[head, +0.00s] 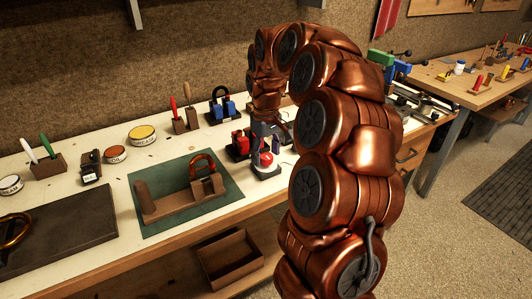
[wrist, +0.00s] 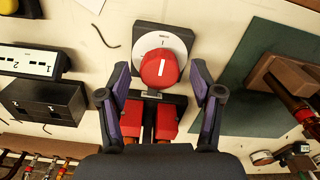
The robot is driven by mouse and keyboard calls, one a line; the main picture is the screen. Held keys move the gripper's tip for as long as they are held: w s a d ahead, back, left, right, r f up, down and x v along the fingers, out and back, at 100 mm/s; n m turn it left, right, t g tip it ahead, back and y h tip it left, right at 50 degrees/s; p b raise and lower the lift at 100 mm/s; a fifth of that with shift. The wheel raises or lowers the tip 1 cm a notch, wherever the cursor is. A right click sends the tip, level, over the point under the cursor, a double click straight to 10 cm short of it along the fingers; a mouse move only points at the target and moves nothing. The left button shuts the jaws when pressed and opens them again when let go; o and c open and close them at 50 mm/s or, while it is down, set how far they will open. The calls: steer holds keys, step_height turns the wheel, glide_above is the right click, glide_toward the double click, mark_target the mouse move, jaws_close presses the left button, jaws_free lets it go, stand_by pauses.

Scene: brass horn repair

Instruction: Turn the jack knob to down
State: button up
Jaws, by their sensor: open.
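The red knob (wrist: 159,68), which I take for the jack knob, sits on a round white dial (wrist: 147,42) with a dark base. Its white mark runs up and down in the wrist view. In the head view the knob (head: 266,159) is on the bench, below my gripper (head: 272,132). In the wrist view my gripper (wrist: 160,72) is open, one purple-lined finger on each side of the knob, with a gap on both sides. No contact shows. The gripper's fingertips are hard to make out in the head view.
Two red blocks (wrist: 166,120) on a dark holder stand close beside the dial. A green mat (head: 190,222) with a wooden cradle and horn part lies to the left. A black box with numbered white panel (wrist: 30,64) is at the wrist view's left. Several tins and tools stand along the bench.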

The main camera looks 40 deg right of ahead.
mark_target(266, 156)
step_height(266, 156, up, 12)
stand_by(0.9)
stand_by(0.5)
steer(key=s+a+p, duration=0.2)
steer(key=s+a, duration=0.4)
steer(key=a, duration=0.4)
steer(key=s+a+f+p, duration=0.1)
steer(key=s+a+f, duration=0.1)
steer(key=s, duration=0.6)
steer(key=s+a+f+m+g+p, duration=0.1)
steer(key=s+a+f+p, duration=0.1)
steer(key=s+a, duration=0.3)
steer(key=s+a+f+p, duration=0.1)
steer(key=s+a+f, duration=0.2)
steer(key=s, duration=0.8)
steer(key=shift+s+a+f+g, duration=0.2)
steer(key=shift+s+a+g, duration=0.05)
steer(key=shift+a+g, duration=0.2)
